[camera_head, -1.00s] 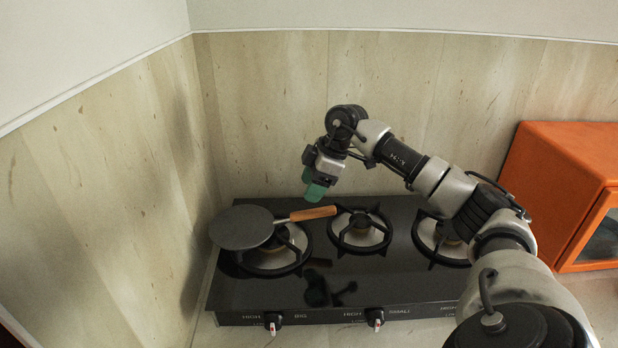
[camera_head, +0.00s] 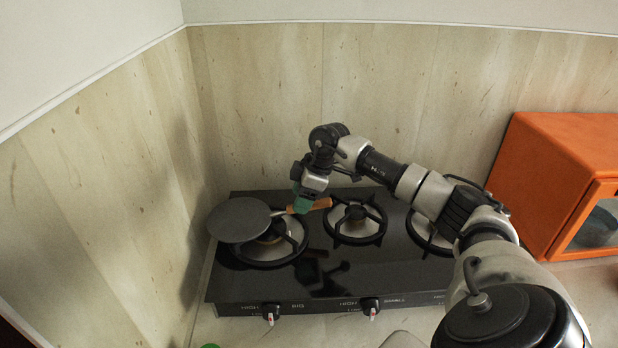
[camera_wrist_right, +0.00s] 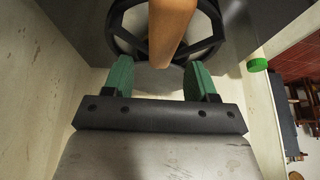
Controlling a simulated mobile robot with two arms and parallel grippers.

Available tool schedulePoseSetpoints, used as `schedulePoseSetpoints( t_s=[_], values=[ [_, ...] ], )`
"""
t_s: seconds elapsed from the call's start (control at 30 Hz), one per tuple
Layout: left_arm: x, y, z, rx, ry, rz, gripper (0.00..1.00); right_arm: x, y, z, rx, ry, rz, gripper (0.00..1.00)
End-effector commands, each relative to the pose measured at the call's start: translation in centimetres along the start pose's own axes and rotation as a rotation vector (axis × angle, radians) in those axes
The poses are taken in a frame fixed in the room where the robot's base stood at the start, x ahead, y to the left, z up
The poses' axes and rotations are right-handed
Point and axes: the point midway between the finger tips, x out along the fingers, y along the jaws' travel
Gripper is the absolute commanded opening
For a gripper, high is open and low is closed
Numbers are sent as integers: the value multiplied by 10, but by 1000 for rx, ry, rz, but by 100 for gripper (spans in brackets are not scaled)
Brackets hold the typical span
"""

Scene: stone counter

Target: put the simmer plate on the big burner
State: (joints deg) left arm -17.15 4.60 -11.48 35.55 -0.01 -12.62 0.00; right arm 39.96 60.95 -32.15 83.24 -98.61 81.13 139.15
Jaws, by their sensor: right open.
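The simmer plate is a dark round disc (camera_head: 239,220) with a wooden handle (camera_head: 322,203) pointing right. The disc lies off-centre over the left part of the big burner (camera_head: 291,254), the left one, marked BIG, and reaches past the burner's left side. My right gripper (camera_head: 302,204) is open at the handle, with green fingertips. In the right wrist view, the handle (camera_wrist_right: 173,25) runs between the two open fingers (camera_wrist_right: 160,78), with gaps visible on both sides. My left gripper is not in view.
The black stove (camera_head: 300,282) also has a middle burner (camera_head: 356,238) and a right burner partly behind my right arm. Wood-panelled walls stand close at the left and back. An orange cabinet (camera_head: 560,165) stands at right. A small green thing (camera_head: 209,346) shows at the bottom edge.

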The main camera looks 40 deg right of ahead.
Motion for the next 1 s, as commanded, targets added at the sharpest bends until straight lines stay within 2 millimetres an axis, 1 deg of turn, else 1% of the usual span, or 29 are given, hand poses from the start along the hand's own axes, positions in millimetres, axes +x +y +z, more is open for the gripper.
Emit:
schedulePoseSetpoints(
  t_s=[0.03, 0.1, 0.2, 0.3, 0.4, 0.63, 0.67, 1.0],
  values=[
    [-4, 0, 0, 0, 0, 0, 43, 7, 0, -1, 1, 0, -2, 57],
    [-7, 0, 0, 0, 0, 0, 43, 17, 0, -1, 1, 1, -2, 57],
    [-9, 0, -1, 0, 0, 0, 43, 28, 0, -1, 0, 0, -1, 57],
    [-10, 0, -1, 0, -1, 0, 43, 35, 0, 0, 0, 1, 1, 57],
    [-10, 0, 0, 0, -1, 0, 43, 38, 0, 0, 0, 1, 1, 57],
    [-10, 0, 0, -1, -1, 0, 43, 39, 0, 0, -1, 0, 1, 57],
    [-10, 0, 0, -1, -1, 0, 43, 39, 0, 0, -1, 0, 1, 56],
    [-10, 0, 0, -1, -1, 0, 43, 38, 0, 0, -1, 1, 2, 4]
  ],
)
